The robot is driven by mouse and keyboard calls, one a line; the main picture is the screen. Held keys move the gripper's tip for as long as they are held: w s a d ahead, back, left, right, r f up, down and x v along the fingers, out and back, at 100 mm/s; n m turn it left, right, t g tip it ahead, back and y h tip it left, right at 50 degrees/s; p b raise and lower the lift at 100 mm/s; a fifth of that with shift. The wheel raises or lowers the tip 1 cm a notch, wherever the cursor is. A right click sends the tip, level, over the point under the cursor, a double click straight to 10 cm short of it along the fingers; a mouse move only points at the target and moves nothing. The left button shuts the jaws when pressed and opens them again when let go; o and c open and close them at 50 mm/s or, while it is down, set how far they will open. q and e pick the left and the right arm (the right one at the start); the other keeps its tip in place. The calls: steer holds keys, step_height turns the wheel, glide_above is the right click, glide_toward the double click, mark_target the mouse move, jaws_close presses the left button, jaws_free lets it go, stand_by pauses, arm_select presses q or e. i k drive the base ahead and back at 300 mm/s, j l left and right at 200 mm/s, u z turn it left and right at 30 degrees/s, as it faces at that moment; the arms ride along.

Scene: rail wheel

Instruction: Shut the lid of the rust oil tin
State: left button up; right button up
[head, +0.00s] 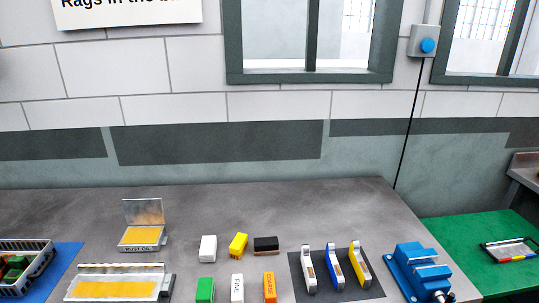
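The rust oil tin (141,238) stands on the grey workbench left of centre. It is a shallow square tin with yellow-orange contents and a "RUST OIL" label on its front. Its lid (143,212) stands up open along the back edge, nearly upright and partly see-through. Neither of my grippers shows in the head view.
A long tray with a yellow pad (118,285) lies just in front of the tin. Several small blocks (208,248) stand to its right. Tools on a dark mat (333,278) and a blue vise (420,272) are further right. Bare bench (300,205) lies behind.

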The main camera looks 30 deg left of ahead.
mark_target(140, 211)
steer(key=u, duration=1.75)
